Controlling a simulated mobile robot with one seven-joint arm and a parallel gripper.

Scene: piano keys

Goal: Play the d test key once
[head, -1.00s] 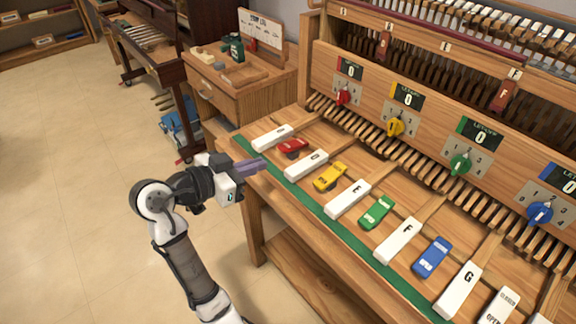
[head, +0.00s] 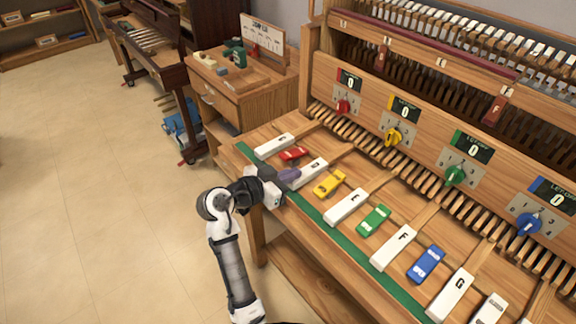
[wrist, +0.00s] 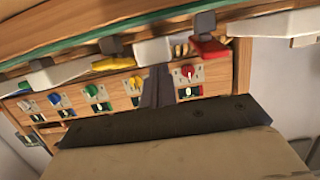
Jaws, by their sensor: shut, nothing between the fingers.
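The white D key (head: 312,172) lies in the row of keys, between the red key (head: 293,154) and the yellow key (head: 329,184). My gripper (head: 290,175) is shut and empty, its purple-grey fingertips at the near left end of the D key and overlapping it in the picture. I cannot tell whether they touch it. In the tilted wrist view, the closed fingers (wrist: 157,86) show just below a white key block (wrist: 152,50), which sits between yellow and red keys.
White keys C (head: 274,146), E (head: 347,207) and F (head: 393,248) stand on either side, with a green key (head: 373,220) and a blue key (head: 425,264) among them. A green strip (head: 316,214) edges the bench. Counters above read 0. A wooden cabinet (head: 240,95) stands behind left.

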